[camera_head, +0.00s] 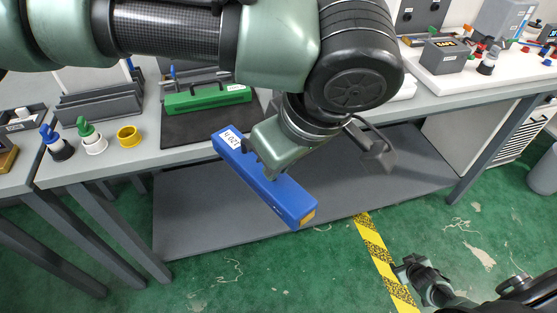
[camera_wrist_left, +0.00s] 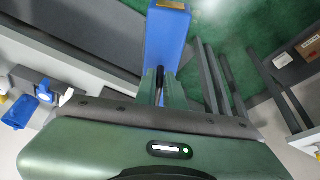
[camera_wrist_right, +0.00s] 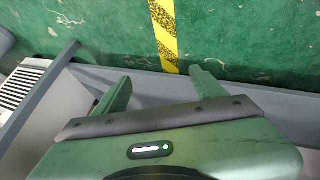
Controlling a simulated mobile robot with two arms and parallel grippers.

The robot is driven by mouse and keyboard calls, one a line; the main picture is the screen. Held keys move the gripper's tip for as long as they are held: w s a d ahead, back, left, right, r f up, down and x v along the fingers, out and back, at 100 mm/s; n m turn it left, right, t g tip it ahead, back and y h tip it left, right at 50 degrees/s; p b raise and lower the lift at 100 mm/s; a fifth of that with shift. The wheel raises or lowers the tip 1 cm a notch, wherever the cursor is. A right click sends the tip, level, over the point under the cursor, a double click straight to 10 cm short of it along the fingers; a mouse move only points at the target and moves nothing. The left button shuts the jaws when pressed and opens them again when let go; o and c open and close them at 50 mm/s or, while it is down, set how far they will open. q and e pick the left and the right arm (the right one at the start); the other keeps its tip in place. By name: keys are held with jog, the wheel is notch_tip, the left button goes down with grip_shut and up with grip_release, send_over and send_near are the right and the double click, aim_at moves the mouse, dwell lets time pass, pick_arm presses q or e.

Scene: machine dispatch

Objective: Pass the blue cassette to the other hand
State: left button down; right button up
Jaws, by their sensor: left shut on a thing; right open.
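The blue cassette (camera_head: 285,195) is a long blue box with a white label at its upper left end and an orange patch at its lower right end. My left gripper (camera_head: 262,172) is shut on its middle and holds it tilted in the air in front of the workbench. In the left wrist view the blue cassette (camera_wrist_left: 166,40) runs away from the fingers (camera_wrist_left: 162,88). My right gripper (camera_head: 408,268) is low at the lower right, over the floor, well apart from the cassette. In the right wrist view its fingers (camera_wrist_right: 162,85) are spread and empty.
A green cassette (camera_head: 205,97) lies on a dark mat (camera_head: 190,128) on the grey workbench (camera_head: 140,160). A yellow ring (camera_head: 129,137) and capped blue and green items stand at its left. Yellow-black tape (camera_head: 375,255) crosses the green floor. The space between my grippers looks clear.

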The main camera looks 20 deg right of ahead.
jog(key=s+a+f+g+y, duration=0.1)
jog(key=s+a+f, duration=0.3)
jog(key=s+a, duration=0.4)
jog(key=s+a+f+n+g+y, duration=0.1)
jog(key=s+a+f+g, duration=0.1)
jog(key=s+a, duration=0.6)
jog(key=s+a+f+g+y, duration=0.1)
jog(key=s+a+f+g, duration=0.1)
jog(key=s+a+f, duration=0.3)
jog(key=s+a, duration=0.4)
jog(key=a, duration=0.6)
jog(key=shift+f+y, duration=0.35)
jog(key=shift+y, duration=0.05)
jog(key=shift+d, duration=0.1)
